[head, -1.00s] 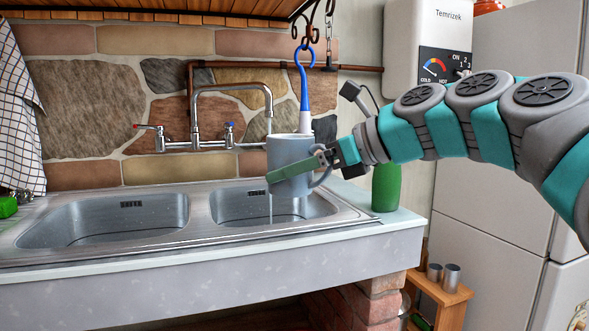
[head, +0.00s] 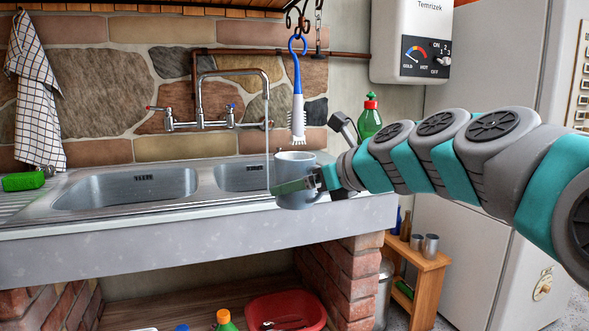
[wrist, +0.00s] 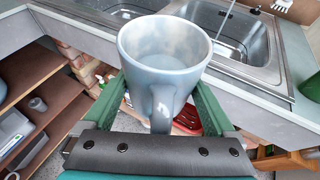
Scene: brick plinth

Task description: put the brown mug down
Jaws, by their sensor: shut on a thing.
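The only mug in view is grey-blue, not brown (head: 296,165); it is upright and held in the air at the front edge of the sink counter. In the wrist view the mug (wrist: 160,50) looks empty, with its handle toward the wrist. My gripper (head: 300,187) is shut on the mug. In the wrist view its green fingers (wrist: 158,98) lie on either side of the body, with the handle between them. The mug hides part of the counter edge and right basin.
A steel double sink (head: 125,188) fills much of the counter (head: 150,236). A thin stream falls from the tap (head: 235,74). A blue-white brush (head: 298,105) hangs above the mug. A green bottle (head: 370,118) stands behind my arm. A red basin (head: 287,308) sits below.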

